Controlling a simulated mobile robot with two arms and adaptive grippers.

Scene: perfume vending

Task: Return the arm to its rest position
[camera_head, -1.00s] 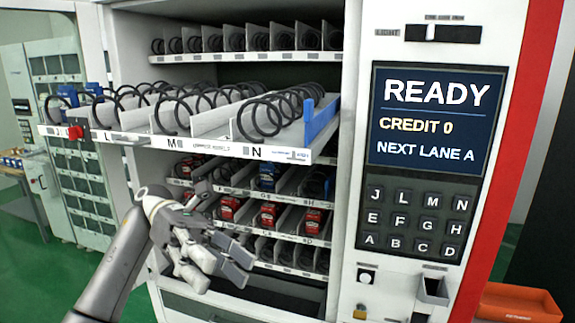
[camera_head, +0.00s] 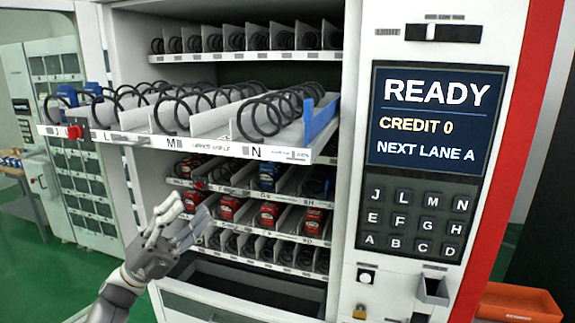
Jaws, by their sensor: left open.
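My left gripper (camera_head: 185,222) is open and empty, with its fingers pointing up and to the right. It is in front of the lower left shelves of the vending machine (camera_head: 352,120), below the pulled-out tray (camera_head: 205,146) marked L, M and N. It covers the left end of the lower shelves. My right gripper does not show in the head view.
The pulled-out tray with black coils juts toward me above my arm. Red boxes (camera_head: 228,207) and a blue box (camera_head: 267,177) stand on the lower shelves. The screen (camera_head: 436,122) reads READY, CREDIT 0. An orange bin (camera_head: 520,302) is at the lower right.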

